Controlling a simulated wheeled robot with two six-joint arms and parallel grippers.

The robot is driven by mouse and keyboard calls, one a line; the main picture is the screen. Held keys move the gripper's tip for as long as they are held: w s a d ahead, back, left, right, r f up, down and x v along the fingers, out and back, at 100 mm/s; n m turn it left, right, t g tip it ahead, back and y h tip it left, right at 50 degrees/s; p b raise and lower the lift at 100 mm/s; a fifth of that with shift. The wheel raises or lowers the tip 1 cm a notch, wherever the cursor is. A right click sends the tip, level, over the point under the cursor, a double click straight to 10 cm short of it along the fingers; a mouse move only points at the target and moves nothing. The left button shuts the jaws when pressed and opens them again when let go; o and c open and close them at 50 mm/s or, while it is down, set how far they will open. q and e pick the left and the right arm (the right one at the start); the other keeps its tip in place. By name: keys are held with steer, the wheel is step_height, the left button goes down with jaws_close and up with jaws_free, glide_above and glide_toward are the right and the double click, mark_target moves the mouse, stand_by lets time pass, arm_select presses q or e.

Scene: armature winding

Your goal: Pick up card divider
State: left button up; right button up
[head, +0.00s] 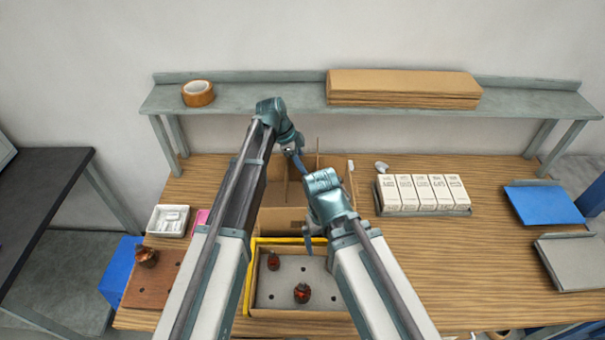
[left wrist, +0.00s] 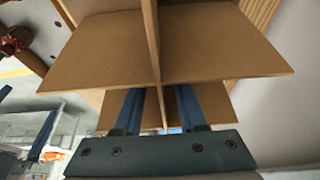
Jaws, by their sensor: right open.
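The card divider (left wrist: 95,65) is made of crossed brown cardboard panels and fills much of the left wrist view. My left gripper (left wrist: 162,110) has its two blue fingers apart, with a thin upright panel between them and a visible gap to each finger. In the head view my left gripper (head: 299,162) is over the open cardboard box (head: 284,222), where the divider is largely hidden by my arms. My right gripper (head: 312,240) is open and lower, near the front of the box. Its fingertips are hard to make out.
A yellow-edged tray (head: 275,297) with reddish armatures lies in front. White cartons (head: 424,193) stand in a tray at right. A white bin (head: 168,221) is at left. A rear shelf (head: 262,99) holds tape (head: 198,93) and flat cardboard (head: 403,86). The right-hand tabletop has free room.

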arm_select(q)
steer(key=b+x, duration=0.2)
steer(key=x, duration=0.1)
steer(key=shift+w+f, duration=0.15)
arm_select(e)
step_height(320, 180, down, 3)
steer(key=shift+r, duration=0.1)
arm_select(q)
steer(key=shift+c, duration=0.3)
jaws_close()
stand_by(0.7)
